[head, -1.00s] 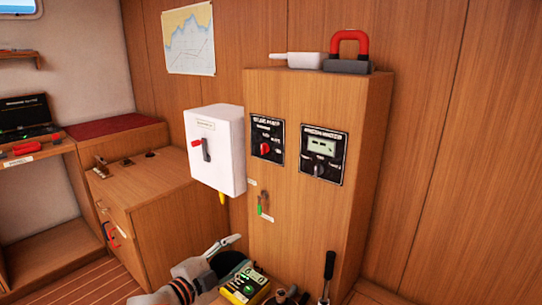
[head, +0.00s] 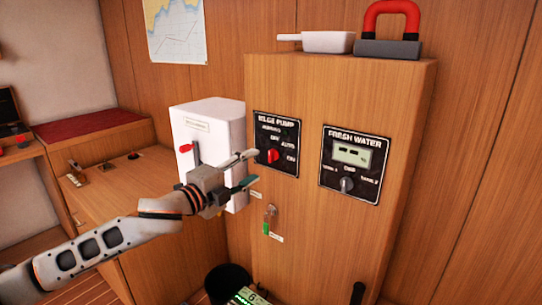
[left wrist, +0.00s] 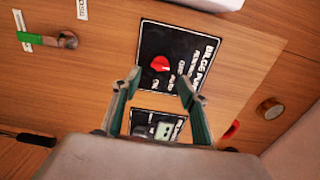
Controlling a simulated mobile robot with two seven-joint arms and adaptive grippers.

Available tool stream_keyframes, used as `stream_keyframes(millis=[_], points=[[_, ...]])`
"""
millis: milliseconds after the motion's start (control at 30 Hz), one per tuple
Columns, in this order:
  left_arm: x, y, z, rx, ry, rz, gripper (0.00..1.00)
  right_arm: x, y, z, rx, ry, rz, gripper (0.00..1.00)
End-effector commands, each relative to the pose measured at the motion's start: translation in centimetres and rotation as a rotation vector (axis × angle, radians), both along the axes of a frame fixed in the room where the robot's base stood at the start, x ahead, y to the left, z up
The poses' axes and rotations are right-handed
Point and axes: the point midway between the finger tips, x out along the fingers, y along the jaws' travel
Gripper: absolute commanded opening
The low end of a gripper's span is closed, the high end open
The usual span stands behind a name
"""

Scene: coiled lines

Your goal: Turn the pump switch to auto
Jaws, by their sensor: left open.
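The pump switch is a red knob (head: 273,155) on the black bilge pump panel (head: 291,128), with OFF, AUTO and ON printed around it. Which mark it points to is too small to tell. My left gripper (head: 250,168) is open and empty, just left of the knob in the head view, its fingers pointing at the panel. In the left wrist view the red knob (left wrist: 160,64) shows between and slightly beyond the open fingertips (left wrist: 159,78), apart from both. My right gripper is not in view.
A fresh water panel (head: 354,164) with a grey knob is to the right. A white box (head: 222,112) with a red-tipped lever is left, behind my gripper. A red-handled item (head: 390,35) and white container (head: 327,42) stand on top.

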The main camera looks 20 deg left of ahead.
Motion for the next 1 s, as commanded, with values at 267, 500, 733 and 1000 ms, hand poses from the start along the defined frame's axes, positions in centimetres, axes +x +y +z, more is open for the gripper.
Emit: stream_keyframes(millis=[267, 500, 733, 1000], points=[[3.1, -1.1, 0.0, 0.000, -0.001, 0.001, 0.43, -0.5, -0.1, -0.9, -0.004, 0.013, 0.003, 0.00], [6.1, -2.2, -0.2, -0.001, 0.001, 0.001, 0.43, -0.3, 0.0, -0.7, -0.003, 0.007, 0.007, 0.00], [7.3, -2.6, 0.0, 0.000, 0.000, 0.001, 0.43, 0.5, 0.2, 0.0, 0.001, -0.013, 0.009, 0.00], [7.2, -2.6, 0.0, 0.000, 0.000, 0.000, 0.30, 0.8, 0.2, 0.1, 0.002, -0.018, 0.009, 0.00]])
